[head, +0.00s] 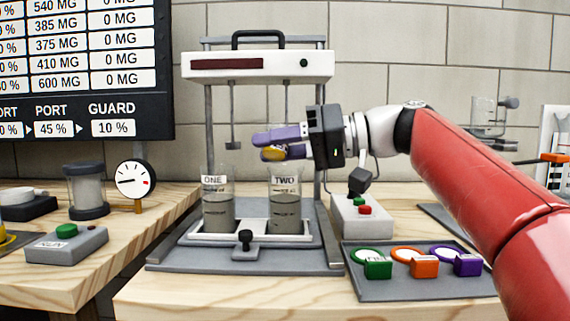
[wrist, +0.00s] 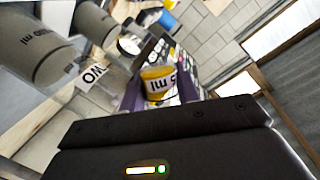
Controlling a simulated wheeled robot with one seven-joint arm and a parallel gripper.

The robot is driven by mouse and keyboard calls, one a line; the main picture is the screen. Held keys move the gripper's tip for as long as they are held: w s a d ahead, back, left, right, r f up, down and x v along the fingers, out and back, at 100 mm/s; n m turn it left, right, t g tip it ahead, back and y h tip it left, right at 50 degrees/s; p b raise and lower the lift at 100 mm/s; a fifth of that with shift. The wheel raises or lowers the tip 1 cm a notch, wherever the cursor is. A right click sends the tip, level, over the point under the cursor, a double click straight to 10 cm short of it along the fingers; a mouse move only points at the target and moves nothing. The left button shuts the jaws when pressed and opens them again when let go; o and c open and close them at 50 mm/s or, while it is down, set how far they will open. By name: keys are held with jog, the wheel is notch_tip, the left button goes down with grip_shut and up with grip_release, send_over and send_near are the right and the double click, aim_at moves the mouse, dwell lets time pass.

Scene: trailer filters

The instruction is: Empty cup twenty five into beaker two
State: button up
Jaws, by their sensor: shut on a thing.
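Beaker two (head: 286,207), labelled TWO, stands upright on the right of the rig's white holder and has grey contents. Beaker one (head: 218,208), labelled ONE, stands to its left, also with grey contents. My gripper (head: 274,146) has purple fingers and is shut on a small yellow cup (head: 273,154), just above beaker two's rim. The fingers hide much of the cup; it looks tilted. I cannot see liquid leaving the cup.
The rig's white head (head: 258,66) and thin stirrer rods hang above the beakers, close to my gripper. At right, a grey tray (head: 420,288) holds green, orange and purple tabbed pieces. A button box (head: 362,216) stands behind it. A dial gauge (head: 135,179) stands left.

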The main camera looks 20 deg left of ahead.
jog(key=shift+w+r+m+p, duration=0.15)
jog(key=shift+r+m+p, duration=0.15)
jog(key=shift+m+p, duration=0.45)
jog(key=shift+r+m+g+p, duration=0.3)
jog(key=shift+m+p, duration=0.45)
jog(key=shift+p, duration=0.1)
dwell(0.6)
jog(key=shift+f+m+y, duration=0.3)
jog(key=shift+f+m, duration=0.2)
jog(key=shift+m, duration=0.2)
dwell(1.0)
jog(key=shift+r+m+g+p, duration=0.35)
jog(key=shift+m+p, duration=0.45)
jog(key=shift+p, duration=0.3)
dwell(0.8)
jog(key=shift+w+r+m+y+p, duration=0.3)
jog(key=shift+w+m+p, duration=0.25)
jog(key=shift+m+p, duration=0.5)
dwell(1.2)
